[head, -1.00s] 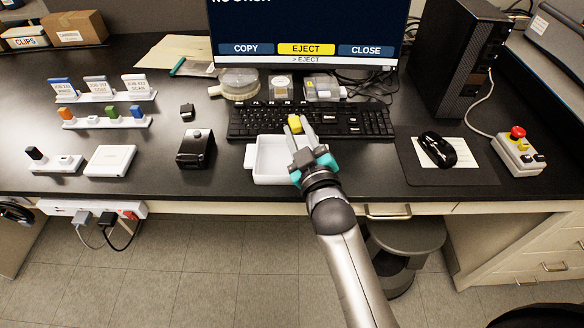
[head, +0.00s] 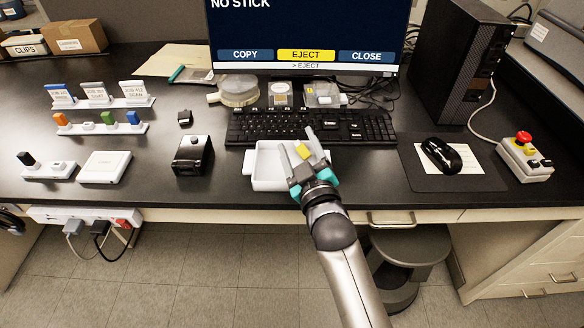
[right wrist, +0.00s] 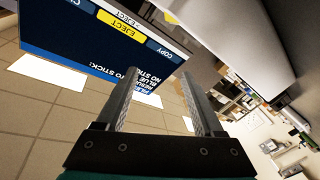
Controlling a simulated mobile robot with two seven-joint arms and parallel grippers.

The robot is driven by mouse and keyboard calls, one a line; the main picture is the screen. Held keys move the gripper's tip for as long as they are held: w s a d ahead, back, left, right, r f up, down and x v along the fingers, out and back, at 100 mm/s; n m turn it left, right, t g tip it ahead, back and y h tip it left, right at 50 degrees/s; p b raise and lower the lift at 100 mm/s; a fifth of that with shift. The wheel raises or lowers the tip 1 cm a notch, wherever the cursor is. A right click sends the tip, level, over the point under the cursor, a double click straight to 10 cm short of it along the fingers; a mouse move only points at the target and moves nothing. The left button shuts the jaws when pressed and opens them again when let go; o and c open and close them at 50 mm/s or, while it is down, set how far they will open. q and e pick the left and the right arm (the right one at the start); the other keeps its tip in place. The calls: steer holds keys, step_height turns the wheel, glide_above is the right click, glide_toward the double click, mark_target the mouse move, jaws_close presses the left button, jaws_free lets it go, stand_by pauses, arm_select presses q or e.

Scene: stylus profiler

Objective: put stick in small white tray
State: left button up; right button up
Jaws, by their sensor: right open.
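My right gripper is open. In the right wrist view its two fingers (right wrist: 158,105) stand apart with nothing seen between them. My left gripper is not in view.
The keyboard (head: 255,127) lies just behind the tray. A black box device (head: 192,157) stands to its left, and a mouse (head: 441,153) on a pad to its right. Racks of coloured sticks (head: 97,128) are at the left. The monitor (head: 305,40) rises behind, showing "NO STICK".

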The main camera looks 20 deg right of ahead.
steer(key=shift+s, duration=0.1)
steer(key=s, duration=1.5)
steer(key=shift+a+p, duration=0.15)
steer(key=shift+p, duration=0.3)
steer(key=s+a+f+g+y+b, duration=0.1)
steer(key=s+f+g, duration=0.2)
steer(key=f, duration=0.8)
steer(key=s+a+f+m+g, duration=0.1)
steer(key=s+a+f+g, duration=0.15)
steer(key=f, duration=0.85)
steer(key=s+f+g+y+b, duration=0.1)
steer(key=s+f+g, duration=0.2)
steer(key=f, duration=0.8)
steer(key=s+d+f+m+g, duration=0.1)
steer(key=s+d+f+g, duration=0.3)
steer(key=s+f, duration=0.4)
steer(key=s+d+f+m+g+h, duration=0.1)
steer(key=s+d+f+g, duration=0.3)
steer(key=s+f, duration=0.4)
steer(key=s, duration=0.5)
steer(key=shift+f+h+b, duration=0.3)
steer(key=shift+f+b, duration=0.05)
steer(key=shift+s+d+m+g, duration=0.1)
steer(key=shift+m+g, duration=0.15)
steer(key=shift+m, duration=0.05)
